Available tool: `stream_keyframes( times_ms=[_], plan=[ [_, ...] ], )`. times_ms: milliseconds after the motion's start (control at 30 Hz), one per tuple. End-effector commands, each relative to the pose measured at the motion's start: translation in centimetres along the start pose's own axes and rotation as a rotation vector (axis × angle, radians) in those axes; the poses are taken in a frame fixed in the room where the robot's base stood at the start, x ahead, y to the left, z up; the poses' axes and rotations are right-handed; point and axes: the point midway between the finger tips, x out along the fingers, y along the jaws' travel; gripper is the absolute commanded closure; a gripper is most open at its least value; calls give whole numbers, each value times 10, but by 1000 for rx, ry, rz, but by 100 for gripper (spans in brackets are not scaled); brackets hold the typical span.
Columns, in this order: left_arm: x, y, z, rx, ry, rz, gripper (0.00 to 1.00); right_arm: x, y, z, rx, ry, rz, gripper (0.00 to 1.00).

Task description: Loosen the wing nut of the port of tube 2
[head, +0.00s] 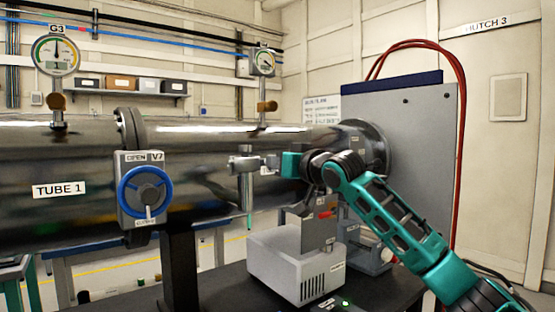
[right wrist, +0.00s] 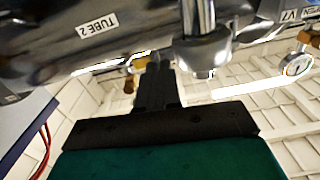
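Tube 2 (right wrist: 55,48) is a shiny steel pipe; its label shows in the right wrist view. Its port (head: 246,188) is a steel upright post in front of the pipe in the head view, with a wider clamp at its top. A small metal piece (head: 269,161) sticks out right of the clamp and may be the wing nut; its wings are not clear. The port also shows in the right wrist view (right wrist: 200,55). My right gripper (right wrist: 155,75) is just right of the port in the head view. Its dark fingers overlap, so their gap is hidden. My left gripper is not in view.
Valve V7 (head: 146,193) with its blue handwheel is left of the port, by tube 1 (head: 90,205). A white pump box (head: 290,262) stands below my right arm. A grey panel (head: 425,150) with red hoses is at right. Gauges (head: 263,62) rise above the pipe.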

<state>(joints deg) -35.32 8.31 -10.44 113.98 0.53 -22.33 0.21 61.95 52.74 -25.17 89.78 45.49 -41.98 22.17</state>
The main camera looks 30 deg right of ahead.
Motion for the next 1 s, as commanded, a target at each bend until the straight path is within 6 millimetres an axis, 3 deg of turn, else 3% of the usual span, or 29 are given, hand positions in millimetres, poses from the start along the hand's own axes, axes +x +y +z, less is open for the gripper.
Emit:
stream_keyframes(
  times_ms=[267,400,700,867,1000],
  plan=[
    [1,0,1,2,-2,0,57,0,0,0,0,2,0,100],
    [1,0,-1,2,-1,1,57,0,0,0,0,2,0,85],
    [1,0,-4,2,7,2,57,-2,0,0,0,1,0,85],
    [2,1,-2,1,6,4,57,-19,1,1,-1,1,1,85],
    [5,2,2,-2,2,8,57,-46,1,3,-5,1,2,85]
  ],
)
